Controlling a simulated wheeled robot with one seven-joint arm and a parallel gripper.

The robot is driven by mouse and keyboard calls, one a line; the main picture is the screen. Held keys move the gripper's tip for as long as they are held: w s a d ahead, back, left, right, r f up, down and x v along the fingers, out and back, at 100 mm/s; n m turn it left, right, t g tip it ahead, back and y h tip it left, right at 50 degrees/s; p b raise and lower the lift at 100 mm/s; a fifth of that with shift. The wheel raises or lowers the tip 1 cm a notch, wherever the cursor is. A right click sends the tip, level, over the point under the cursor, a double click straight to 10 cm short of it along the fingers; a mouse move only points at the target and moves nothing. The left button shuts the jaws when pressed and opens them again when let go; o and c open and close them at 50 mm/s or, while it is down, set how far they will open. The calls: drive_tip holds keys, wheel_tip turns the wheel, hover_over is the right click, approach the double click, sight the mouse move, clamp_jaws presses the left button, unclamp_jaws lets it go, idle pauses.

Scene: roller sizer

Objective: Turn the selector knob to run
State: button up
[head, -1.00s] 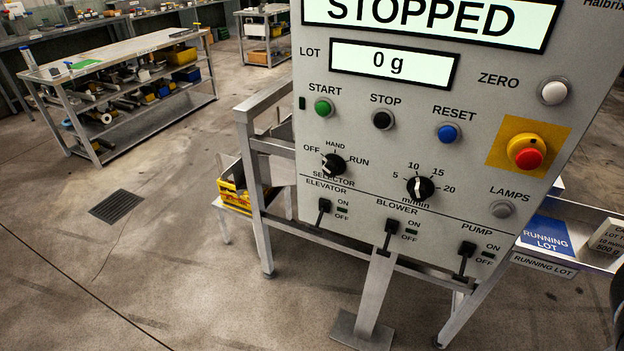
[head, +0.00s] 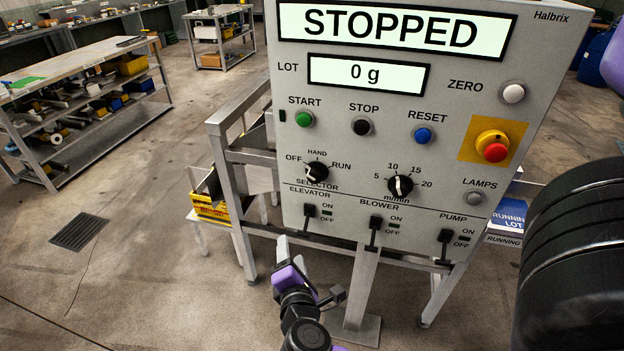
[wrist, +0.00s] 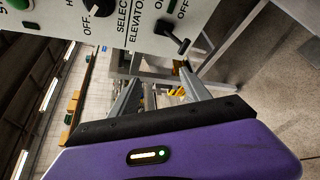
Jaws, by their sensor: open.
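The black selector knob (head: 316,173) is on the lower left of the grey control panel (head: 450,140), with OFF, HAND and RUN printed around it. Its white mark appears to point toward OFF. In the wrist view the knob (wrist: 98,22) is at the upper left, partly cut by the top edge. My gripper (head: 282,245) is below and a little left of the knob, apart from the panel. In the wrist view its two fingers (wrist: 158,78) are spread, with nothing between them. The display (head: 395,28) reads STOPPED.
The elevator toggle (head: 309,211) sits just below the knob, and also shows in the wrist view (wrist: 173,40). The blower toggle (head: 375,230) and speed knob (head: 400,186) are to the right. A metal frame (head: 225,190) stands left of the panel. Open floor lies at left.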

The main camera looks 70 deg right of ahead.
sight(313, 180)
drive_tip(key=d+r+m+g+h, duration=0.1)
drive_tip(key=d+r+g+h, duration=0.4)
drive_tip(key=d+r, duration=0.45)
drive_tip(key=shift+g, duration=0.4)
drive_tip(key=d, duration=0.2)
drive_tip(key=d+p, duration=0.1)
drive_tip(key=d+r+p, duration=0.1)
drive_tip(key=d, duration=0.1)
drive_tip(key=shift+w+d, duration=0.1)
drive_tip(key=shift+d, duration=0.25)
clamp_jaws()
